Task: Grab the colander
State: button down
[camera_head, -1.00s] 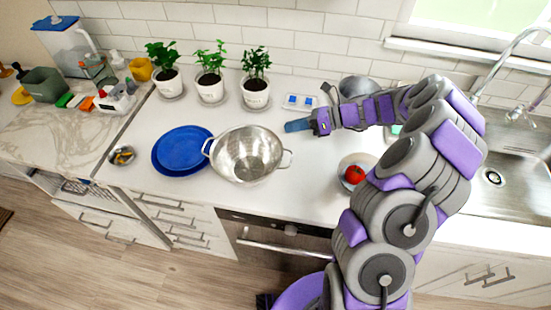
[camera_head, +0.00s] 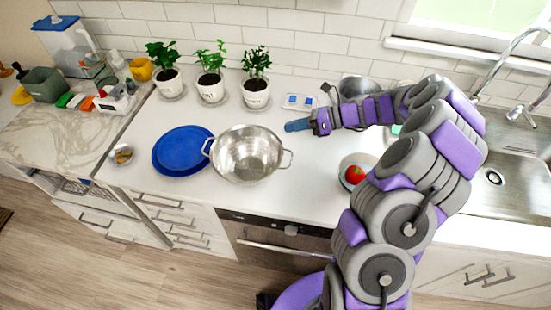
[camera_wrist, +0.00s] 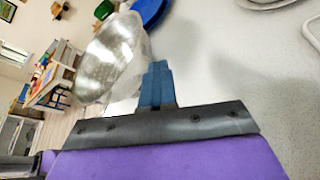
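The silver metal colander (camera_head: 247,155) stands upright on the white counter, with a loop handle on its left and right sides. It also shows in the wrist view (camera_wrist: 112,55), to the left of my fingers. My gripper (camera_head: 297,125) has blue fingers and is above the counter, to the upper right of the colander, apart from it. In the wrist view the blue fingers (camera_wrist: 157,85) are together with nothing between them. The handle nearest my gripper is not clear in the wrist view.
Blue plates (camera_head: 182,151) lie just left of the colander. A bowl with a red tomato (camera_head: 355,174) stands to its right, near my arm. Potted plants (camera_head: 256,92) line the back. A metal pot (camera_head: 356,88) is behind my gripper. The sink (camera_head: 495,175) is at right.

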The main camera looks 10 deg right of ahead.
jog(key=c, duration=1.8)
grip_release()
jog(key=o, duration=0.8)
jog(key=shift+d, duration=0.1)
